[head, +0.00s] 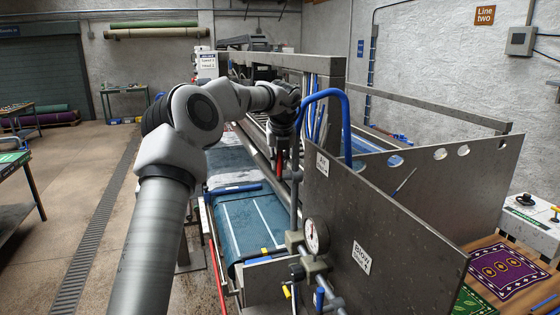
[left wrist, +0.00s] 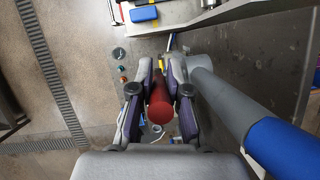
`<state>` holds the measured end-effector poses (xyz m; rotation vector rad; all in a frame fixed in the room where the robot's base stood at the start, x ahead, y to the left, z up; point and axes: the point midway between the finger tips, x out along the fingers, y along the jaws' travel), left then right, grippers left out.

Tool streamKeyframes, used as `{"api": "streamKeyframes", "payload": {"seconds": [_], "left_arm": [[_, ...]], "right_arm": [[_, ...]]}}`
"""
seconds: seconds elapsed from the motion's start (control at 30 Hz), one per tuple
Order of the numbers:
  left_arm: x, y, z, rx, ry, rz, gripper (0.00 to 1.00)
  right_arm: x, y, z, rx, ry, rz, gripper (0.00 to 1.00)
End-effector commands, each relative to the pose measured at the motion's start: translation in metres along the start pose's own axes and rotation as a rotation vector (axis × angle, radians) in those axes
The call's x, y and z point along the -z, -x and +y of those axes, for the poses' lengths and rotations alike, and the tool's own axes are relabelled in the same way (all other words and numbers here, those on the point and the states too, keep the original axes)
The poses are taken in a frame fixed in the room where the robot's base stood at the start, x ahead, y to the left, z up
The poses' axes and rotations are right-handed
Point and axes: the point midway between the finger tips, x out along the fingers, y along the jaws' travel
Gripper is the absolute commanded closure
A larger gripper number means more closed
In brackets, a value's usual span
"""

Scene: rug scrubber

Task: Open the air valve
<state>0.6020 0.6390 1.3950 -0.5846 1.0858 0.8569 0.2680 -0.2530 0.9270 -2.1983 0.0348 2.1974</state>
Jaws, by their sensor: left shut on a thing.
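The air valve's red handle (head: 279,170) points down beside the sign starting "Air" (head: 322,165) on the machine's steel side panel. In the left wrist view the handle (left wrist: 160,106) is a dark red cylinder between the finger pads. My left gripper (head: 280,158) is shut on this handle, pointing down at it. The valve body behind the handle is mostly hidden by the gripper. My right gripper is not in view.
A blue hose (head: 338,94) arches close to the gripper, above a grey pipe (head: 295,205). A pressure gauge (head: 316,236) and the "Blow" sign (head: 361,257) are lower on the panel. A blue rug (head: 255,222) lies on the machine bed. Floor (head: 120,245) at left is clear.

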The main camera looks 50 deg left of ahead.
Motion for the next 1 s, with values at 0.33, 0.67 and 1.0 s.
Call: {"api": "streamKeyframes", "payload": {"seconds": [0.33, 0.67, 1.0], "left_arm": [[0.002, -0.003, 0.000, -0.003, -0.001, 0.008, 0.81], [0.001, -0.001, 0.000, -0.002, 0.000, 0.004, 0.58], [-0.001, 0.051, -0.001, 0.000, 0.000, 0.000, 0.58]], "right_arm": [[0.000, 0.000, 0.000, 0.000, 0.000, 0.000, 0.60], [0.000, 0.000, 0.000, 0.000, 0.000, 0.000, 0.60], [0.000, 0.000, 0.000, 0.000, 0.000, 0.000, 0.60]]}}
